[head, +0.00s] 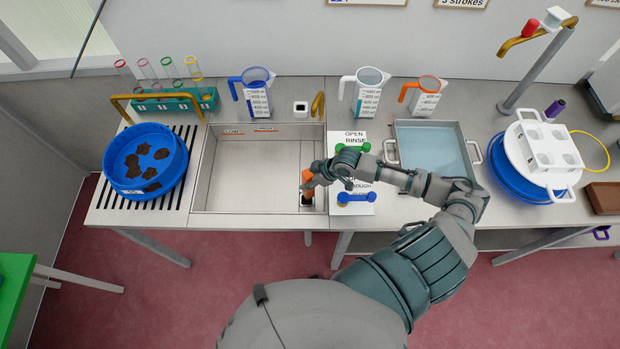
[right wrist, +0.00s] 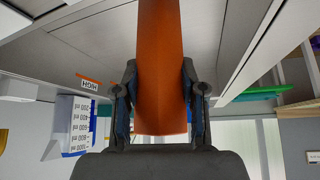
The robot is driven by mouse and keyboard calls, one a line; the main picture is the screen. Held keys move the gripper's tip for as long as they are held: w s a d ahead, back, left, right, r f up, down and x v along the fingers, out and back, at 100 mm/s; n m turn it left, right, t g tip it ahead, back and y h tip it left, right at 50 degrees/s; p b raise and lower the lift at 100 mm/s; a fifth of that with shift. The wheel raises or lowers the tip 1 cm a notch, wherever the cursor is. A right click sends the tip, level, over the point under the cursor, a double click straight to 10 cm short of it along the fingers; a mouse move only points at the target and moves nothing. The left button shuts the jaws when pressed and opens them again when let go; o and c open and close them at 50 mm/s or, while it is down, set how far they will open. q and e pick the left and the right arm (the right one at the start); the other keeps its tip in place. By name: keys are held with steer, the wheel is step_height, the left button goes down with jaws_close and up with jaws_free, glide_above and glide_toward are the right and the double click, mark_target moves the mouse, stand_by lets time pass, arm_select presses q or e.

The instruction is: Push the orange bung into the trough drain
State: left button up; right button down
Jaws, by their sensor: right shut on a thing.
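The orange bung (head: 308,178) is upright in the right part of the trough (head: 245,180). My right gripper (head: 312,182) is shut on it. In the right wrist view the bung (right wrist: 160,70) fills the space between the two fingers (right wrist: 160,95). A dark drain (head: 306,201) shows just below the bung in the head view. I cannot tell whether the bung touches the drain or is inside it. My left gripper is not in view.
A sign board with green and blue levers (head: 356,198) stands right of the trough, under my right forearm. A water tray (head: 431,150) lies further right. A blue basin (head: 125,180) sits on the left rack. Jugs (head: 366,95) line the back.

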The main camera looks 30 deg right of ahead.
steer(key=shift+a+f, duration=0.1)
steer(key=shift+a, duration=0.1)
steer(key=shift+d+f+b, duration=0.35)
steer(key=shift+f, duration=0.55)
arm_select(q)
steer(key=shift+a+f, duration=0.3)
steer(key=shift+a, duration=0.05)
arm_select(e)
steer(key=shift+a, duration=0.1)
steer(key=shift+r, duration=0.1)
steer(key=shift+r+p, duration=0.75)
steer(key=shift+p, duration=0.3)
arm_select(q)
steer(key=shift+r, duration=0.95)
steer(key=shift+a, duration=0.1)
arm_select(e)
steer(key=shift+a, duration=0.15)
